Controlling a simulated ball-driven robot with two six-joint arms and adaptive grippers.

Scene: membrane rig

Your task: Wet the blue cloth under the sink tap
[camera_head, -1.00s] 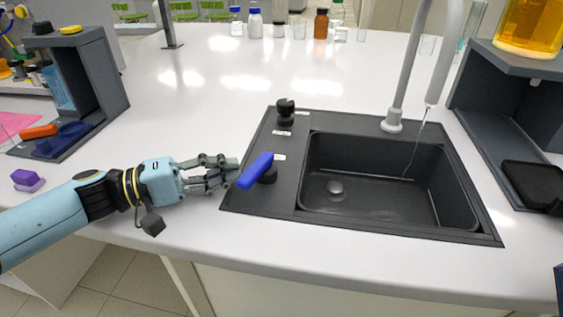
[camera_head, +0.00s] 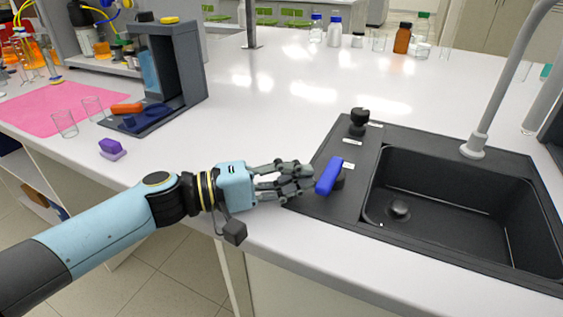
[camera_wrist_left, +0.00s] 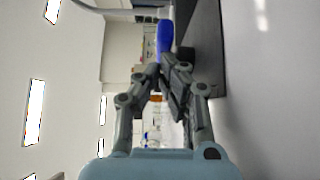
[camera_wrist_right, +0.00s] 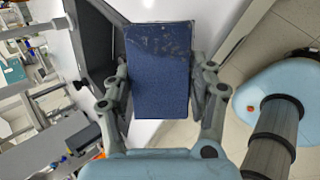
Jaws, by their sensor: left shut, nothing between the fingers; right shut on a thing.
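The blue cloth (camera_wrist_right: 160,70) shows in the right wrist view as a flat rectangle, darker and glossy at its top end. My right gripper (camera_wrist_right: 160,88) is shut on it; neither shows in the head view. The black sink (camera_head: 465,215) is at the right of the head view. The grey tap (camera_head: 495,105) stands behind its basin, and no stream shows below the spout. The blue tap handle (camera_head: 328,176) is on the sink's left ledge. My left gripper (camera_head: 308,180) is shut and empty close beside the handle, which also shows in the left wrist view (camera_wrist_left: 165,38).
A black knob (camera_head: 358,122) stands on the ledge behind the handle. A dark stand (camera_head: 185,75), a pink mat (camera_head: 50,108) and a purple block (camera_head: 112,149) are at left. Bottles, including a brown one (camera_head: 403,38), line the back. The middle counter is clear.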

